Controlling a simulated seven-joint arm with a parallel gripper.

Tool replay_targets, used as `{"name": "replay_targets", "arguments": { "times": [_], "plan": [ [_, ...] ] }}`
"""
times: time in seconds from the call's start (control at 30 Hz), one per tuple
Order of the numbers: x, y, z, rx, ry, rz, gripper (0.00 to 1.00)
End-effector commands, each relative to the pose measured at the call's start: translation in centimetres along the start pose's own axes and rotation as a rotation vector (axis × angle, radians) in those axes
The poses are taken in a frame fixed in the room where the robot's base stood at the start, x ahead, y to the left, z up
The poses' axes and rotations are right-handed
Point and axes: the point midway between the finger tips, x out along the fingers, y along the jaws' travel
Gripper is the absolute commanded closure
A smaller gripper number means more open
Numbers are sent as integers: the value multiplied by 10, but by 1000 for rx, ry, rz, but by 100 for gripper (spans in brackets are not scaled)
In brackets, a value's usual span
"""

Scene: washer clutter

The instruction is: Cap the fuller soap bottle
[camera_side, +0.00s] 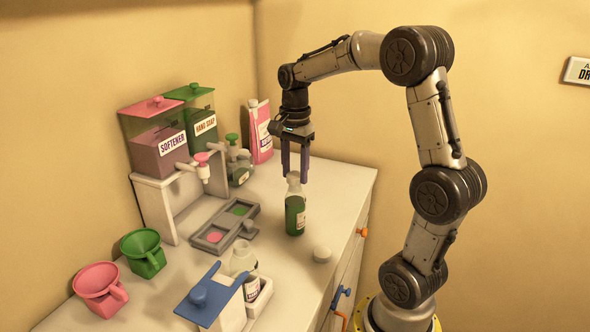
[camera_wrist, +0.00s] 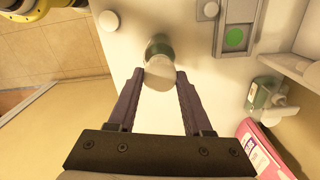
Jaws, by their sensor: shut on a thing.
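A clear bottle with green soap (camera_side: 295,216) stands upright on the counter, filled most of the way up. My gripper (camera_side: 294,178) points down over it, its fingers shut on a pale round cap (camera_wrist: 158,73). In the wrist view the bottle (camera_wrist: 158,45) shows just beyond the cap. The cap covers the bottle's mouth there, so I cannot tell whether it is seated. Another clear bottle (camera_side: 243,260) stands in the white holder at the front, its fill partly hidden. A second white cap (camera_side: 322,254) lies loose on the counter; it also shows in the wrist view (camera_wrist: 109,20).
Softener (camera_side: 160,152) and hand soap dispensers (camera_side: 203,125) stand behind, with a grey tray (camera_side: 226,208) in front. A pink carton (camera_side: 260,135) and another bottle (camera_side: 238,174) are at the back. Pink (camera_side: 98,284) and green funnels (camera_side: 142,258) are at left. The counter edge is close on the right.

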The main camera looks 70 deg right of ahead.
Motion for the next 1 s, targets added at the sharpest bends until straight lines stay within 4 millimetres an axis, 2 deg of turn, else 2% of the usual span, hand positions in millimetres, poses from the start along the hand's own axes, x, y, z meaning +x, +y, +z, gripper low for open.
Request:
{"name": "replay_targets", "arguments": {
  "times": [1.0],
  "plan": [
    [8,0,0,0,0,0,100]
  ]
}}
